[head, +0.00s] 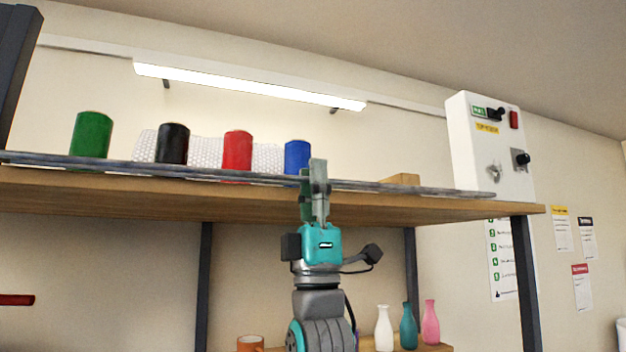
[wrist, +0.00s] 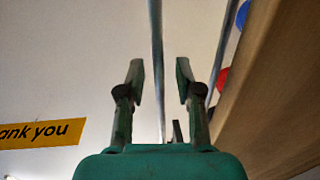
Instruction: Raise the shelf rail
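The shelf rail (head: 400,188) is a long thin grey bar along the front edge of the wooden shelf board, in front of the spools in the head view. My gripper (head: 316,172) points up at it, with the fingers overlapping the rail right of the middle. In the wrist view my gripper (wrist: 160,80) is open, its two fingers apart. A grey bar (wrist: 157,50), apparently the rail, runs lengthwise through the gap, with space visible on both sides. Whether any finger touches it, and its exact depth, I cannot tell.
Green (head: 91,134), black (head: 172,144), red (head: 237,157) and blue (head: 297,157) spools stand on the shelf board (head: 430,206). A white control box (head: 490,150) is at right. Vases (head: 408,325) and an orange mug (head: 250,343) sit below. A lamp (head: 250,87) hangs above.

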